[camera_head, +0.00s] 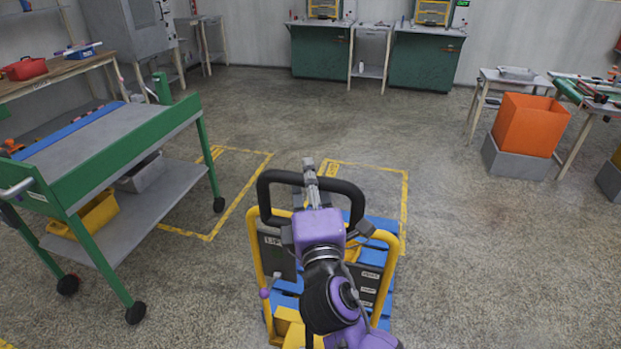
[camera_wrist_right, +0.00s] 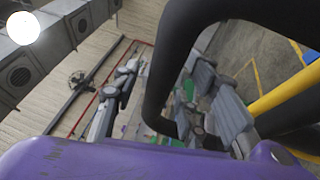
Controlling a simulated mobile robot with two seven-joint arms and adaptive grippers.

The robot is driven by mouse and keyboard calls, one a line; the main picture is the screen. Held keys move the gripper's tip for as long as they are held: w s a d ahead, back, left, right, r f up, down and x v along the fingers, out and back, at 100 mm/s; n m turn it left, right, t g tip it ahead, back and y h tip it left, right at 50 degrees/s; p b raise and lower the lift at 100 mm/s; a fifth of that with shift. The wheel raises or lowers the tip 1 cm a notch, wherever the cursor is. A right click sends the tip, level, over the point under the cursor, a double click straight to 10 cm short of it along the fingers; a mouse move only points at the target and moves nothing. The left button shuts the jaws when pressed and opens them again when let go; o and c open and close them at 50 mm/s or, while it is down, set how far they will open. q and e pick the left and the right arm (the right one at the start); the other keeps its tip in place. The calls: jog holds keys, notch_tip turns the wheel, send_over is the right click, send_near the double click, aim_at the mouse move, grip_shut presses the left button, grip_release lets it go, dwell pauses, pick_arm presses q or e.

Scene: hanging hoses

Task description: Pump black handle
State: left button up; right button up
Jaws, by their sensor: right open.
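The black handle (camera_head: 348,188) is a rounded loop on top of a yellow-framed pump cart (camera_head: 257,247). My right gripper (camera_head: 310,175) is at the middle of the loop's top bar, its fingers reaching across it. In the right wrist view, the thick black handle (camera_wrist_right: 160,85) runs close in front of the camera. The gripper's grey fingers (camera_wrist_right: 168,88) stand apart, one to each side of the handle's near part. The gripper is open; whether a finger touches the bar I cannot tell. My purple wrist hides the cart's middle. My left gripper is not in view.
A blue pallet (camera_head: 381,224) lies under the cart, within yellow floor markings. A green wheeled trolley (camera_head: 110,165) stands at the left. An orange bin (camera_head: 530,125) on a grey box stands at the right. The floor beyond the cart is clear.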

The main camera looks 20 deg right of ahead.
jog(key=shift+w, duration=0.1)
grip_shut()
jog(key=shift+f, duration=0.1)
dwell(0.4)
